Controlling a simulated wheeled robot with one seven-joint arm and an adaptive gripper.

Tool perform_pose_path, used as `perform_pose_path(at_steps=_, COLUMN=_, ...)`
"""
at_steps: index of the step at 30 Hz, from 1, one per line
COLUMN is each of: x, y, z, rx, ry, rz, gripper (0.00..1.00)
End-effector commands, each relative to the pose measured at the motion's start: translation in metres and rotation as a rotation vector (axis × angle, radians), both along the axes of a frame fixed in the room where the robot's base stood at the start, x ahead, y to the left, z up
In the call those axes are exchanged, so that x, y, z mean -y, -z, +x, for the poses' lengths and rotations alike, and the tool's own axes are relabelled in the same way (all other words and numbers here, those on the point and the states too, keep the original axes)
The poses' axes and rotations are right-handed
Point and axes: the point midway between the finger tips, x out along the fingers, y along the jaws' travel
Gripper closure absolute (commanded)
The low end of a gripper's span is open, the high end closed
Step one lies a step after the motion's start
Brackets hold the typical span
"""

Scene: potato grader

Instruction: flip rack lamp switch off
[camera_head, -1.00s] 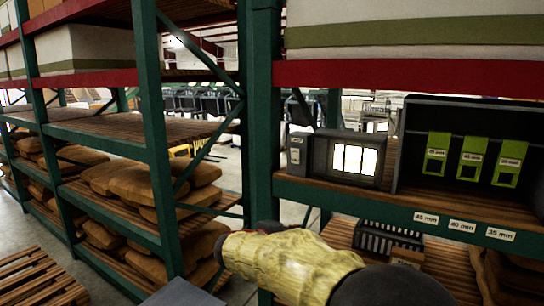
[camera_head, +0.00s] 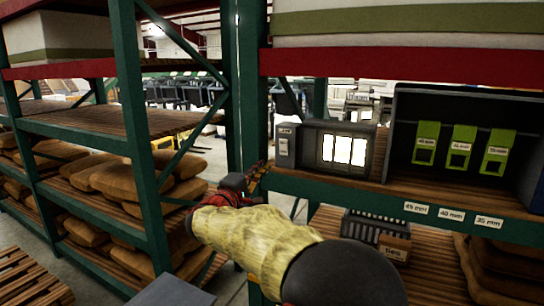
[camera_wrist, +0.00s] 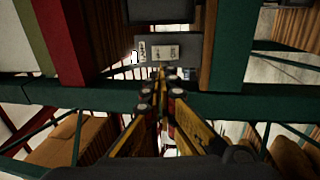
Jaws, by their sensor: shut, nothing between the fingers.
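The small grey switch box (camera_head: 285,146) stands on the rack shelf at the left of the lit lamp (camera_head: 318,150) with its bright panes. In the wrist view the switch box (camera_wrist: 142,62) shows pale labels on its face, just beyond my fingertips. Which way its switch lies is too small to tell. My gripper (camera_head: 258,172) is below and left of the box in the head view. In the wrist view my gripper (camera_wrist: 160,76) has its fingers together, empty, pointing at the box. Whether the tips touch it cannot be told.
A green rack upright (camera_head: 252,90) stands just behind my gripper, and the green shelf beam (camera_head: 345,193) runs below the box. A dark cabinet with green tags (camera_head: 427,142) is at the right. A dark slatted crate (camera_head: 385,228) sits lower. Sacks (camera_head: 110,180) fill the left rack.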

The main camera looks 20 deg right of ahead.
Motion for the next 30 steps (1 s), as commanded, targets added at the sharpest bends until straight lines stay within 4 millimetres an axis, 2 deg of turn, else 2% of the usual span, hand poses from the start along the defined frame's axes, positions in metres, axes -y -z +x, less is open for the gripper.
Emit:
perform_pose_path(at_steps=18, x=0.086, y=-0.019, z=0.066, rx=-0.003, ry=0.002, rz=0.0, gripper=1.0)
perform_pose_path(at_steps=24, x=0.101, y=-0.022, z=0.078, rx=-0.001, ry=0.002, rz=0.0, gripper=1.0)
perform_pose_path(at_steps=30, x=0.105, y=-0.021, z=0.082, rx=-0.001, ry=0.0, rz=0.0, gripper=1.0)
